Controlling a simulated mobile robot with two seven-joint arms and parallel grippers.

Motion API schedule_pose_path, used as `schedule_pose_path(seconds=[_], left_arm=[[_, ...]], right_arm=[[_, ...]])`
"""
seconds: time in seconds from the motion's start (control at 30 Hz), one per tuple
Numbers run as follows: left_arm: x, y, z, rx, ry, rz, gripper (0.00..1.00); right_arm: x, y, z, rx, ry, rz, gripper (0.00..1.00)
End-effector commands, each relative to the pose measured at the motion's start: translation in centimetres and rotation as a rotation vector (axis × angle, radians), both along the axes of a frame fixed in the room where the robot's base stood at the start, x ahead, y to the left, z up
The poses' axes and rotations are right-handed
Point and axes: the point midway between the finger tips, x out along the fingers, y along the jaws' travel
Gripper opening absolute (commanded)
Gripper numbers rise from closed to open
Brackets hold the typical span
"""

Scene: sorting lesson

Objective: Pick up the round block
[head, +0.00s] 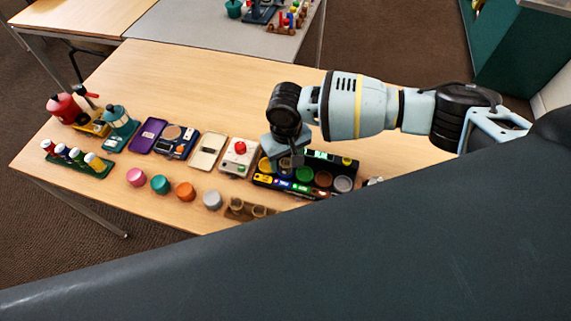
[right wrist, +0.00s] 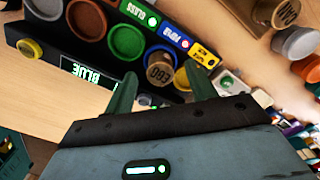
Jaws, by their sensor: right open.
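Pink (head: 136,177), teal (head: 160,184), orange (head: 185,192) and grey (head: 212,200) round pieces stand in a row on the table. My left gripper is not in view.
A wooden holder (head: 246,214) with round brown pieces stands at the table's front edge. A white device with a red knob (head: 240,150), a cream panel (head: 208,151) and a purple case (head: 147,136) stand left of the box. The table's back is clear.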

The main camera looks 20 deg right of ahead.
Motion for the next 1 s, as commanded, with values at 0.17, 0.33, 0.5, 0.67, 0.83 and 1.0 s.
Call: schedule_pose_path(seconds=[0.17, 0.33, 0.5, 0.67, 0.83, 1.0], left_arm=[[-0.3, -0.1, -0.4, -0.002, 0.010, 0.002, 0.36], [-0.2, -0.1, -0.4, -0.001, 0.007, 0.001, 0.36], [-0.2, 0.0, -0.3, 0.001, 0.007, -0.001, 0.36], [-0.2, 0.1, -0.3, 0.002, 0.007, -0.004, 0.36], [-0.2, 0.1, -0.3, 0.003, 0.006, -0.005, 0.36], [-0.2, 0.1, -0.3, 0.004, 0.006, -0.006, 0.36]], right_arm=[[0.0, 0.0, -1.9, 0.001, 0.001, 0.000, 0.56], [0.0, 0.0, -2.0, 0.001, -0.001, 0.001, 0.56], [0.0, 0.1, -2.0, 0.001, -0.001, 0.001, 0.47], [0.0, 0.1, -2.0, 0.001, -0.001, 0.001, 0.26], [0.0, 0.1, -1.9, 0.001, -0.001, 0.001, 0.08], [0.0, 0.1, -1.9, 0.001, -0.001, 0.001, 0.08]])
